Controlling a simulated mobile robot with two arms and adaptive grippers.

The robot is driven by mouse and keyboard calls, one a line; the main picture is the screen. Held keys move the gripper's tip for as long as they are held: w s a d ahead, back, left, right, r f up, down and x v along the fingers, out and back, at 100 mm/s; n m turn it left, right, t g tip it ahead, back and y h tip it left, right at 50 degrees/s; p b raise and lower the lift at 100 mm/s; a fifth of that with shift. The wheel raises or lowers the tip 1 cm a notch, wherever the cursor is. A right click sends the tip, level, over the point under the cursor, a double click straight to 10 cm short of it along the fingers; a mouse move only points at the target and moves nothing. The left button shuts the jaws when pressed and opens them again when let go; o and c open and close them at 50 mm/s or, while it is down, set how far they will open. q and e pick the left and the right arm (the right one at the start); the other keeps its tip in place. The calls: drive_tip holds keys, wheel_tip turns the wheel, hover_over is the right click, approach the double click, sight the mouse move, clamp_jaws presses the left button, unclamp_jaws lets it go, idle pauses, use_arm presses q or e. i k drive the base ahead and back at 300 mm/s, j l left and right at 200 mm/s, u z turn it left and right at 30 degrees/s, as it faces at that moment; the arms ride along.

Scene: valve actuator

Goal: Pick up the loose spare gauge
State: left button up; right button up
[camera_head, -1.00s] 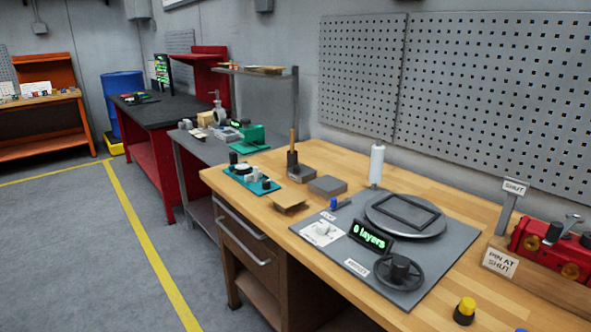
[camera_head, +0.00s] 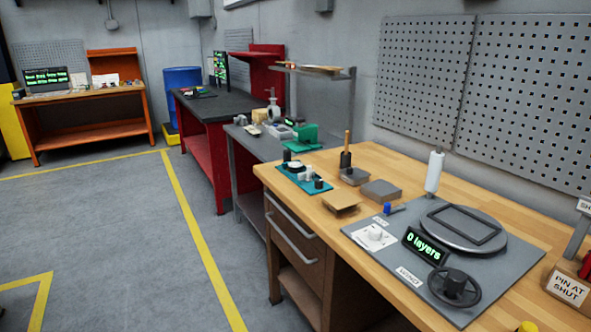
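I cannot pick out a loose spare gauge for certain in the head view. A teal tray (camera_head: 315,190) at the left end of the wooden workbench (camera_head: 405,172) holds small dark and white parts, too small to identify. More small parts lie on the grey bench (camera_head: 240,139) behind it. Neither of my grippers shows in the head view.
The wooden bench carries a grey plate with a turntable (camera_head: 463,229), a "0 layers" display (camera_head: 425,246) and a handwheel (camera_head: 454,288). A red bench (camera_head: 205,150), a blue drum (camera_head: 183,92) and an orange bench (camera_head: 85,142) stand farther back. The floor at left is clear.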

sight(294, 167)
drive_tip(key=z, duration=0.45)
drive_tip(key=i+j+z, duration=0.2)
drive_tip(key=j+z, duration=0.15)
drive_tip(key=i+j+z, duration=0.15)
drive_tip(key=j+z, duration=0.15)
drive_tip(key=j, duration=0.15)
drive_tip(key=i+j+z, duration=0.15)
drive_tip(key=j+z, duration=0.5)
drive_tip(key=j, duration=0.3)
